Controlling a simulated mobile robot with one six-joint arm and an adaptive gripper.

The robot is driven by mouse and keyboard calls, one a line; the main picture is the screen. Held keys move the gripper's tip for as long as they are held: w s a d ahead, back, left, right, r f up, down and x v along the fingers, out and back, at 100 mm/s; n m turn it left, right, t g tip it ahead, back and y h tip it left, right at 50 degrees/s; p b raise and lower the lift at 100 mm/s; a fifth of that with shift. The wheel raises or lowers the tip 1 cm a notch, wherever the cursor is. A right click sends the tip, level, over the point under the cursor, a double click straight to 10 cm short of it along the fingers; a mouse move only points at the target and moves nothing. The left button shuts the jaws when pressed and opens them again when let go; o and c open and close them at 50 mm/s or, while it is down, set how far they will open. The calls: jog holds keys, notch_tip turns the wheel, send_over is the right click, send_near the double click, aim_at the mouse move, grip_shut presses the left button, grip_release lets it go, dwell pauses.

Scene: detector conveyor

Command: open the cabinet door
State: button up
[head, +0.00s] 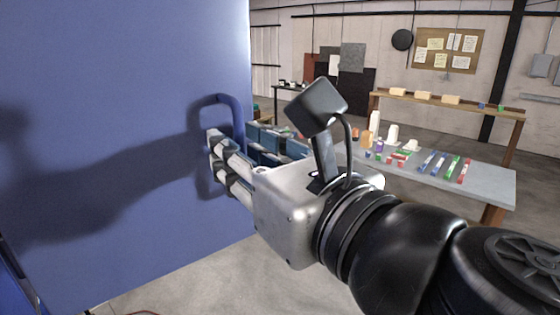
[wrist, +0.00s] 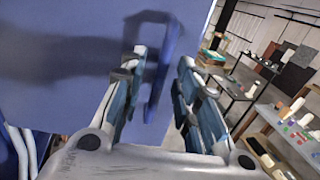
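The cabinet door (head: 130,220) is a large flat blue panel filling the left of the head view, and it also fills the upper left of the wrist view (wrist: 60,85). Its blue loop handle (head: 236,112) is near the panel's right edge; it also shows in the wrist view (wrist: 166,60). My gripper (head: 234,140) is at the handle with its fingers spread. In the wrist view, my gripper (wrist: 162,66) has one finger on each side of the handle's bar, with gaps visible. I cannot tell whether either finger touches it.
A grey table (head: 490,181) with several small coloured items stands at the right, behind my arm. A wooden shelf (head: 480,109) stands behind it. Bare concrete floor (head: 200,285) shows below the door. My arm's shadow falls on the panel.

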jog(key=v, duration=0.6)
jog(key=shift+s, duration=0.2)
